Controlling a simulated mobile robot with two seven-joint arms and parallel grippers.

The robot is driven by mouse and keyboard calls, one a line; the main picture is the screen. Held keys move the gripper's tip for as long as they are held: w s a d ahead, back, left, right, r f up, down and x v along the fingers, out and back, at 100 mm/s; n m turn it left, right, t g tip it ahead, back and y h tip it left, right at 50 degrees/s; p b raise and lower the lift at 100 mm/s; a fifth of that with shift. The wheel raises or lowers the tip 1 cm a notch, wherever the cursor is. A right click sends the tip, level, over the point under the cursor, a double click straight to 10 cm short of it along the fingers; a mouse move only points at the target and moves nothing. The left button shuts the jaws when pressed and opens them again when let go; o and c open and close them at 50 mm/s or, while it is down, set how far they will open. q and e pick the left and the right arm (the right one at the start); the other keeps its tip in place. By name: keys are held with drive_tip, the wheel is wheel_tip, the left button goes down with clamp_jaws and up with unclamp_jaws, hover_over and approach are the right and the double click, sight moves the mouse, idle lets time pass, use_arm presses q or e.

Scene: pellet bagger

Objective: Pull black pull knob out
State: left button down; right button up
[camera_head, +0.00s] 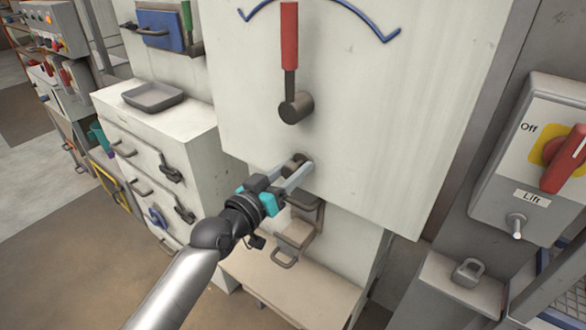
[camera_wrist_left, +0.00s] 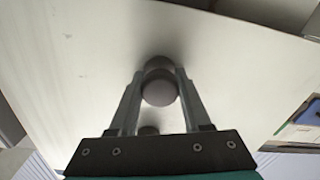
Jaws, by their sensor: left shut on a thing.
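The black pull knob (camera_head: 297,163) sits low on the front of the pale machine panel (camera_head: 400,120), below the red-handled lever. It looks dark grey-brown and round. My left gripper (camera_head: 298,174) reaches it from the lower left, with a finger on either side of it. In the left wrist view the knob (camera_wrist_left: 159,88) lies between the two fingers (camera_wrist_left: 159,92), which are shut on it. A short thicker part shows behind the knob against the panel. How far the knob stands out from the panel is hard to tell. My right gripper is not in view.
A latch with a ring (camera_head: 291,243) sits just below my gripper. Drawers with a grey tray (camera_head: 152,96) stand left; a Lift switch box (camera_head: 540,160) is at right.

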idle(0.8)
use_arm(q)
drive_tip(key=shift+p+v, duration=0.5)
drive_tip(key=shift+v, duration=0.7)
drive_tip(key=shift+f, duration=0.1)
drive_tip(key=c, duration=0.8)
unclamp_jaws()
drive_tip(key=o, duration=0.3)
drive_tip(key=shift+s+a, duration=0.1)
drive_tip(key=shift+s, duration=0.05)
drive_tip(key=shift+o, duration=0.7)
